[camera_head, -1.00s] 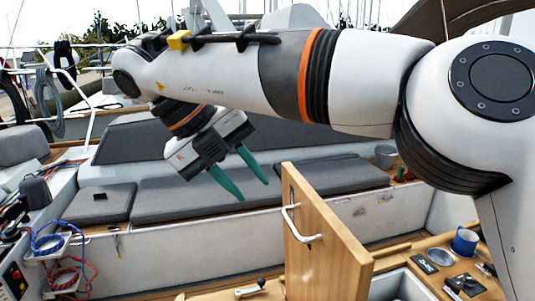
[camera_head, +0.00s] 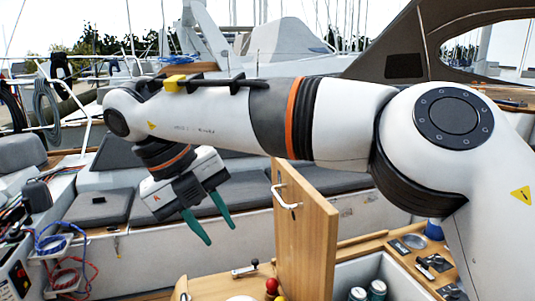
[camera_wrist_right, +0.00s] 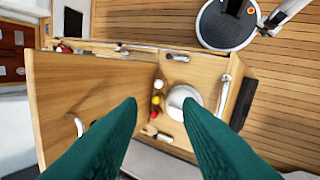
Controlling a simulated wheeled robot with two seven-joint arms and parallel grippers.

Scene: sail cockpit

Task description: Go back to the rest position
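My right gripper (camera_head: 213,228) hangs from the right arm, which reaches across the head view from the right. Its two green fingers are spread apart with nothing between them, in free air left of the wooden door. In the right wrist view the same open fingers (camera_wrist_right: 165,125) show above the cabinet and its door. My left gripper does not show in either view.
An open wooden door (camera_head: 306,235) with a white handle stands upright just right of the right gripper. It also shows in the wrist view (camera_wrist_right: 95,95). An open compartment (camera_head: 385,275) holds cans. Grey cushions (camera_head: 255,200) line the bench behind.

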